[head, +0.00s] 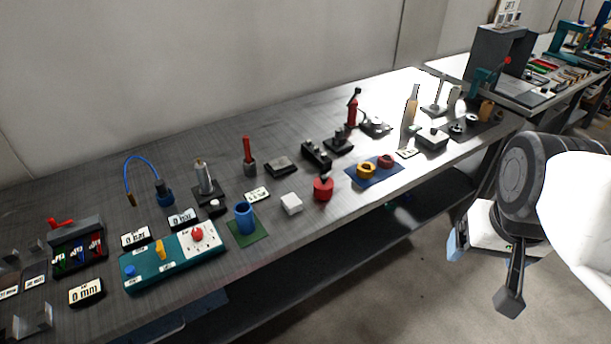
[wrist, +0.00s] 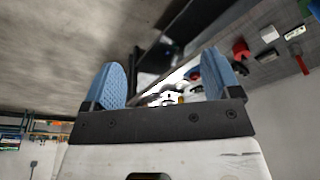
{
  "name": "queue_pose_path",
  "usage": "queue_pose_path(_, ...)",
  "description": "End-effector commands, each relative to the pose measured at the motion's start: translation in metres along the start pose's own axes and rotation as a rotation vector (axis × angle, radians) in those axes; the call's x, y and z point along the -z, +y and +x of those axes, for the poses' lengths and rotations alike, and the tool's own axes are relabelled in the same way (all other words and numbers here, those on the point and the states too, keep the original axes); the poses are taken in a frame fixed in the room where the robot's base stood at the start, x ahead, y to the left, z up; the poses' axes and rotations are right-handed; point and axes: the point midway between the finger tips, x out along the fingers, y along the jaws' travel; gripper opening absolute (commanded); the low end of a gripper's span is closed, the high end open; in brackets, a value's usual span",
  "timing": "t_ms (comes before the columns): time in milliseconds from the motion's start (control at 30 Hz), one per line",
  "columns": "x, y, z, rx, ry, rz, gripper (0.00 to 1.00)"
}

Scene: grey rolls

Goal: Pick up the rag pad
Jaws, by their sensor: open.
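A small white soft-looking block (head: 291,204) sits on the workbench between the blue cup and a red knob-topped piece. It looks most like the rag pad, but I cannot tell for sure. It appears to show small at the upper right of the wrist view (wrist: 269,34). My gripper (head: 483,272) is in front of the bench at the right, well away from the block. Its blue-padded fingers are spread with nothing between them, as the wrist view (wrist: 165,74) also shows.
The blue cup (head: 244,217) stands on a green mat left of the block. The red piece (head: 323,189) stands close on its right, and a blue mat (head: 366,176) with yellow and red rings lies beyond. A teal control box (head: 171,262) is further left. The bench's front strip is fairly clear.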

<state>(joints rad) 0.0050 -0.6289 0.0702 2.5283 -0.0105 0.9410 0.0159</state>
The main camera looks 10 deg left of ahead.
Motion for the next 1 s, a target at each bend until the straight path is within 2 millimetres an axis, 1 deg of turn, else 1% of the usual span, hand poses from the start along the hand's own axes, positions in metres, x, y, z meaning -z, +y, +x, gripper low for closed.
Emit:
queue_pose_path(167, 0.015, -0.006, 0.003, 0.005, -0.009, -0.026, 0.83)
queue_pose_path(233, 0.024, -0.011, 0.005, 0.007, -0.015, -0.043, 0.83)
queue_pose_path(467, 0.068, -0.034, 0.016, 0.020, -0.038, -0.124, 0.83)
queue_pose_path(600, 0.097, -0.052, 0.026, 0.028, -0.053, -0.178, 0.83)
queue_pose_path(767, 0.128, -0.075, 0.041, 0.037, -0.070, -0.239, 0.83)
queue_pose_path(1000, 0.170, -0.117, 0.070, 0.050, -0.096, -0.332, 0.83)
